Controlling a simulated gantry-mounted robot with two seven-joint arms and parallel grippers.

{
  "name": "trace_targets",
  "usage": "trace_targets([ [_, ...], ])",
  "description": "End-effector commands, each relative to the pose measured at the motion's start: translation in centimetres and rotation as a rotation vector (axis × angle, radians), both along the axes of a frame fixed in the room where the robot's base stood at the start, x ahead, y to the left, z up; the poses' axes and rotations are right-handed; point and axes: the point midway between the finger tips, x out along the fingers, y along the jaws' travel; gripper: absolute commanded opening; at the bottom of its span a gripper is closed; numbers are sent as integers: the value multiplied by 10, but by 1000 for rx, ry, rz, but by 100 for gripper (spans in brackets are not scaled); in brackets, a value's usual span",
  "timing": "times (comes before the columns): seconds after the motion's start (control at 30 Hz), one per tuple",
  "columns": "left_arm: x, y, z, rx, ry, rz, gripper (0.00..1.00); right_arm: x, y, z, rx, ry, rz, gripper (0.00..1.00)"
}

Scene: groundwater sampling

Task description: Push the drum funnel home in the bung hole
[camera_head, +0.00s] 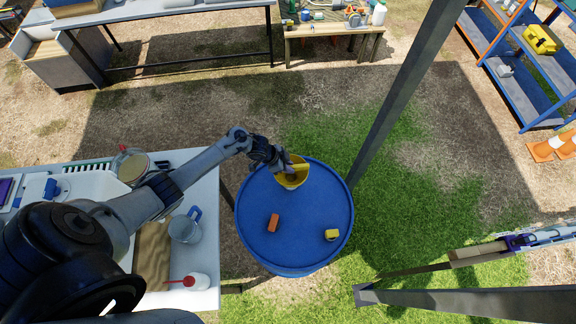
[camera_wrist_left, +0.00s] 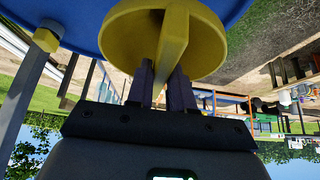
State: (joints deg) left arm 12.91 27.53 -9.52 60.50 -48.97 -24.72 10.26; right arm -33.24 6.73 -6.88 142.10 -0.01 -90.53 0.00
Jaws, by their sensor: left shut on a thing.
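The yellow drum funnel (camera_head: 293,182) is at the far rim of the blue drum (camera_head: 300,250). My left gripper (camera_head: 284,164) reaches in from the left and is shut on the funnel's upright yellow web. In the left wrist view the funnel (camera_wrist_left: 208,42) fills the top middle, with the gripper's fingers (camera_wrist_left: 163,82) on either side of the web. The bung hole is hidden, and I cannot tell how deep the funnel sits. My right gripper is not in view.
An orange item (camera_head: 272,222) and a small yellow item (camera_head: 332,235) lie on the drum top. A grey post (camera_head: 405,95) rises behind right.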

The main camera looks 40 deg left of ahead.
Motion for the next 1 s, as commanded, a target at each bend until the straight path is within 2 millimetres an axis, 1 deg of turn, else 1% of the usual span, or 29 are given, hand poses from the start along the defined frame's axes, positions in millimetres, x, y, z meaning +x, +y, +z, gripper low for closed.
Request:
trace_targets([
  [0.97,1,0,-24,0,-1,1,0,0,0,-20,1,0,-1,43],
  [1.0,1,0,-23,1,-2,1,26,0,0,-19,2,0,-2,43],
])
